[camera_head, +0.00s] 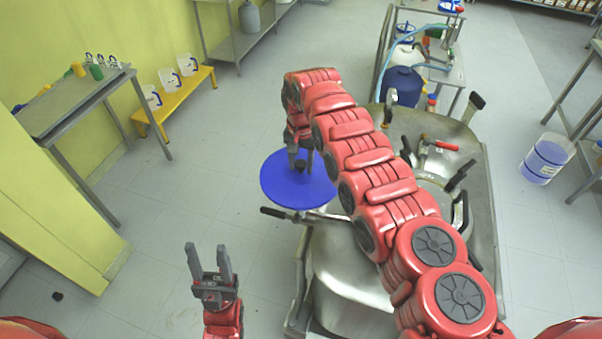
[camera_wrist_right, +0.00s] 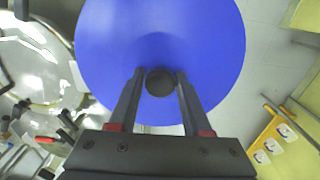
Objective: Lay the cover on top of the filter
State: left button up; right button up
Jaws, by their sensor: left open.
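The cover is a round blue disc (camera_head: 283,182) with a small dark knob at its middle. In the head view it is left of the steel apparatus; what is under it is hidden. My right gripper (camera_head: 301,164) is above the disc, pointing down. In the right wrist view the disc (camera_wrist_right: 215,45) fills the upper middle, and the right gripper's fingers (camera_wrist_right: 160,76) close on both sides of the knob (camera_wrist_right: 160,83). My left gripper (camera_head: 208,264) is open and empty at the lower left, apart from the disc. I cannot tell which part is the filter.
The steel apparatus (camera_head: 345,285) with several dark-handled levers stands at the centre right, partly hidden by my right arm. A dark lever (camera_head: 275,212) sticks out beside the disc. A grey table (camera_head: 75,100) and yellow bench (camera_head: 175,103) stand at the left. The floor between is clear.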

grip_shut()
jog(key=shift+r, duration=0.3)
